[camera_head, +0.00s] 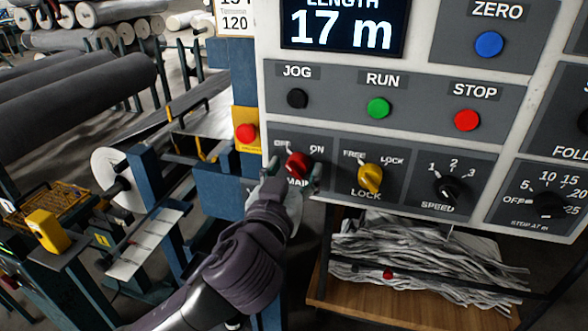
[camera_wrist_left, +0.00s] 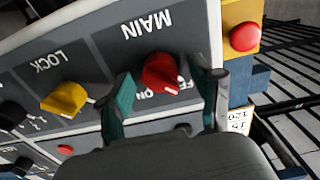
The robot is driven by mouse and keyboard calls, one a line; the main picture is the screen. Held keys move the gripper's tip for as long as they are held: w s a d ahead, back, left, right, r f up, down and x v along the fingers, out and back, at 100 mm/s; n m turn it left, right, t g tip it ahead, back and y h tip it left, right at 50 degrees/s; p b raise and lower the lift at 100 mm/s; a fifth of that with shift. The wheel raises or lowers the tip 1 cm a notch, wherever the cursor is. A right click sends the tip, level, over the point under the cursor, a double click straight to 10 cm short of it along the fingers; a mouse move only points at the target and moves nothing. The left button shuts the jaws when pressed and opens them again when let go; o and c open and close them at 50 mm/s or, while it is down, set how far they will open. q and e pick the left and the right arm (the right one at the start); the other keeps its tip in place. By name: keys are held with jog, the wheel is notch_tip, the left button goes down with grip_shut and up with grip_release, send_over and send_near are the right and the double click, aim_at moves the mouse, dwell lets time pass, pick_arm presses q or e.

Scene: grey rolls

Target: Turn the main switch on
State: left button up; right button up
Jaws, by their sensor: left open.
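The main switch is a red rotary knob (camera_head: 297,165) at the lower left of the grey control panel, with OFF and ON marked above it and MAIN below. In the head view its pointer seems to lean to the upper left, toward OFF. It also shows in the left wrist view (camera_wrist_left: 162,72), where the panel appears upside down. My left gripper (camera_head: 290,180) is open, with its green-padded fingers on either side of the knob (camera_wrist_left: 165,92). I cannot tell whether either finger touches it. My right gripper is not in view.
A yellow LOCK knob (camera_head: 370,178) sits just right of the main switch, then a black SPEED knob (camera_head: 447,190). Black JOG (camera_head: 297,98), green RUN (camera_head: 378,108) and red STOP (camera_head: 467,120) buttons are above. A red button on yellow (camera_head: 246,133) is to the left.

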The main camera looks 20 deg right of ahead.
pick_arm(q)
jog(key=shift+c, duration=0.3)
jog(key=c, duration=1.1)
jog(key=shift+m, duration=0.3)
jog(key=m+p, duration=0.2)
jog(key=m, duration=0.1)
jog(key=m+p, duration=0.3)
jog(key=m, duration=0.3)
jog(key=shift+r+p, duration=0.1)
jog(key=shift+p, duration=0.25)
jog(key=m+p, duration=0.3)
jog(key=m, duration=0.1)
jog(key=shift+m+p, duration=1.2)
jog(key=shift+m, duration=0.9)
